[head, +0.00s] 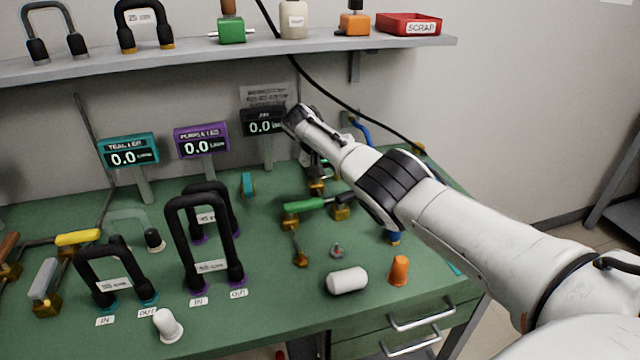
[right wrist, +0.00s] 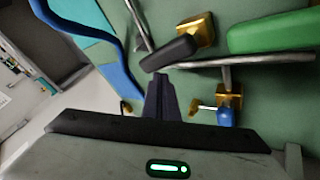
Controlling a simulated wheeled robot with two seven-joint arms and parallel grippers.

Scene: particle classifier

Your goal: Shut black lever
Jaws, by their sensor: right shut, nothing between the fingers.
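The black lever (right wrist: 170,53) shows in the right wrist view as a short dark handle on a metal arm, beside a brass valve body (right wrist: 196,30). My right gripper (right wrist: 162,82) is shut and empty, its fingertips close to the black handle; I cannot tell whether they touch it. In the head view my right arm reaches in from the right, and its wrist and links hide most of the black lever and the gripper. A brass fitting (head: 317,186) shows just below the wrist. My left gripper is not in view.
A green lever (head: 305,203) lies close by, and it also shows in the right wrist view (right wrist: 270,33). A blue hose (right wrist: 118,65) runs near the gripper. A shelf (head: 225,58) overhangs the back.

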